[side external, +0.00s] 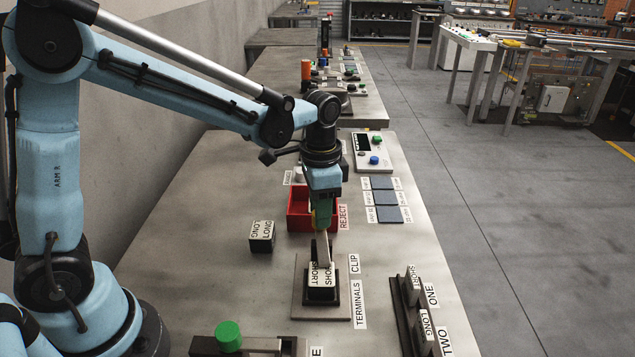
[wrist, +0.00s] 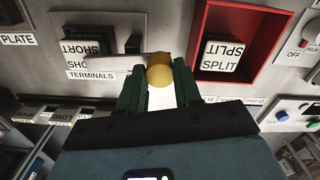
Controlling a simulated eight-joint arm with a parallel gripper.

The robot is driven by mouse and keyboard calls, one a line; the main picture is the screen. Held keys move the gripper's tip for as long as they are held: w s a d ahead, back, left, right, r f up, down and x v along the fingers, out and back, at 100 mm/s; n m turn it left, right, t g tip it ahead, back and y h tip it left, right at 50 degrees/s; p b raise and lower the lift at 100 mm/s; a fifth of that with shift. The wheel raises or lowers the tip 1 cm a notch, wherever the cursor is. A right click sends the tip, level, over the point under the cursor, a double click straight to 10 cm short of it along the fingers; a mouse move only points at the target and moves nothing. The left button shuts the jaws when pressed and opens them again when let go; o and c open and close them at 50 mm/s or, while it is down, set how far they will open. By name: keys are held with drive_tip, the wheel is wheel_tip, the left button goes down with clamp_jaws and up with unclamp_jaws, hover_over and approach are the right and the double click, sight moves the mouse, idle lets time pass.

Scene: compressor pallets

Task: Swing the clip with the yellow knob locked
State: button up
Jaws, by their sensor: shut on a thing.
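My gripper (wrist: 162,78) has its green fingers either side of the yellow knob (wrist: 159,70) and is shut on it. The clip's pale bar (wrist: 115,61) runs from the knob to the left, towards the block marked SHORT (wrist: 82,48). I cannot tell whether the bar's far end touches the block. In the side view my gripper (side external: 322,222) points down just behind the SHORT block (side external: 322,283), which sits in a dark holder on the terminals plate (side external: 300,308). The knob is hidden there by the fingers; part of the clip (side external: 323,247) shows below them.
The red reject bin (side external: 297,222) stands just behind my gripper; a block marked SPLIT (wrist: 221,58) lies in it. A LONG block (side external: 262,237) stands to the left. A rack (side external: 408,318) with SHORT and LONG blocks is at front right. A green knob (side external: 228,335) is at front left.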

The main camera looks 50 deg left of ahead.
drive_tip(key=shift+w+d+m, duration=0.1)
drive_tip(key=shift+w+m, duration=0.05)
drive_tip(key=shift+m, duration=0.35)
drive_tip(key=o, duration=1)
drive_tip(key=shift+o, duration=0.2)
wheel_tip(320, 180, up, 12)
idle(0.4)
